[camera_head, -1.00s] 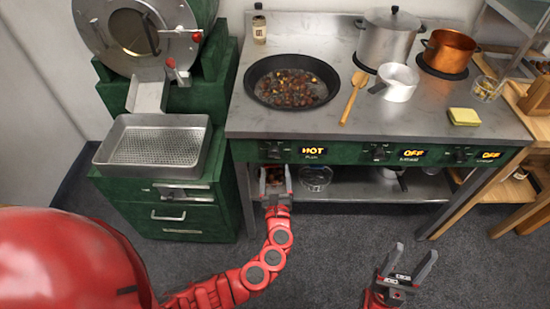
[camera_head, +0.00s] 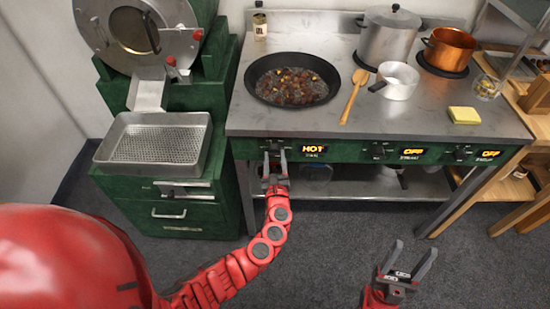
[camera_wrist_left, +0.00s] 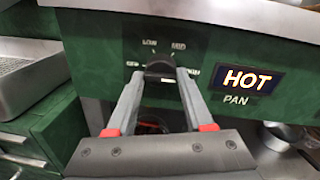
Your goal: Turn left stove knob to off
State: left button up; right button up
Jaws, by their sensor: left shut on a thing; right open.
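The left stove knob (camera_wrist_left: 160,68) is black and sits on the green front panel, with a dial of markings including LOW around it in the left wrist view. The lit display (camera_wrist_left: 244,78) beside it reads HOT, above the word PAN; it also reads HOT in the head view (camera_head: 314,149). My left gripper (camera_head: 274,158) is at the panel, its two fingers shut on the knob, which they partly hide in the head view. My right gripper (camera_head: 408,262) is open and empty, low at the right, away from the stove.
A black pan (camera_head: 291,80) of chestnuts is above the left knob. Two other displays (camera_head: 412,154) (camera_head: 490,154) read OFF. A wooden spoon (camera_head: 354,97), a white saucepan (camera_head: 398,80) and a yellow sponge (camera_head: 464,115) lie on the steel top. A green cabinet (camera_head: 185,212) stands left.

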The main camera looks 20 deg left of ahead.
pick_arm(q)
grip_shut()
jog(key=shift+d, duration=0.1)
